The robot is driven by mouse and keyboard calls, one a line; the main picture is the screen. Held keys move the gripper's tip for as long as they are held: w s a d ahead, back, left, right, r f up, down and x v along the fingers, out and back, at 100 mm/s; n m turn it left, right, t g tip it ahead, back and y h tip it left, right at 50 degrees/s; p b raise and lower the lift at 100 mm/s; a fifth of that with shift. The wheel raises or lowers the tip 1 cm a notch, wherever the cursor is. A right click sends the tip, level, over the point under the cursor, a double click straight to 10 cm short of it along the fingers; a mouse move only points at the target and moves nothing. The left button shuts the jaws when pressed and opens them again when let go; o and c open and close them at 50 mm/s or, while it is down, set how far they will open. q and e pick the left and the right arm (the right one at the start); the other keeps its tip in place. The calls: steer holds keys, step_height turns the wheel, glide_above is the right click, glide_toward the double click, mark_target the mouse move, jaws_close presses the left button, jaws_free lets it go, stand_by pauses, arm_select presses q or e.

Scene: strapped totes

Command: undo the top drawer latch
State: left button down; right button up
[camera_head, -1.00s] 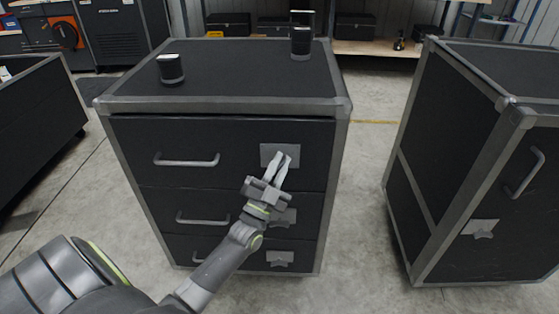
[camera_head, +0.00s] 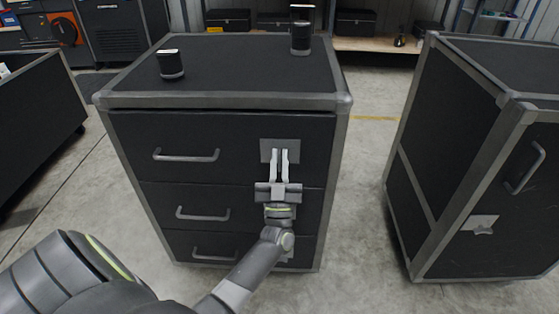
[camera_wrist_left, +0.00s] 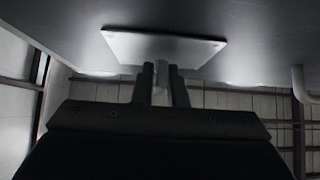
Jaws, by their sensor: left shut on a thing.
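The top drawer (camera_head: 190,138) of the black, grey-edged cabinet is closed, with its handle (camera_head: 186,157) on the left and a grey latch plate (camera_head: 268,146) on the right. My left gripper (camera_head: 279,155) points at this plate, its two fingers upright in the picture. In the left wrist view the fingers (camera_wrist_left: 162,72) are shut on the latch's small knob (camera_wrist_left: 161,72), under the plate (camera_wrist_left: 165,45). The fingers hide most of the knob. My right gripper is in neither view.
Two lower drawers with handles (camera_head: 203,215) are below. A second black cabinet (camera_head: 470,170) stands at right, with bare floor (camera_head: 365,200) between. A dark crate (camera_head: 38,120) is at left.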

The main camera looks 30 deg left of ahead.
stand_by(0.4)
arm_select(q)
steer(key=c, duration=1.6)
jaws_free()
steer(key=shift+o, duration=0.2)
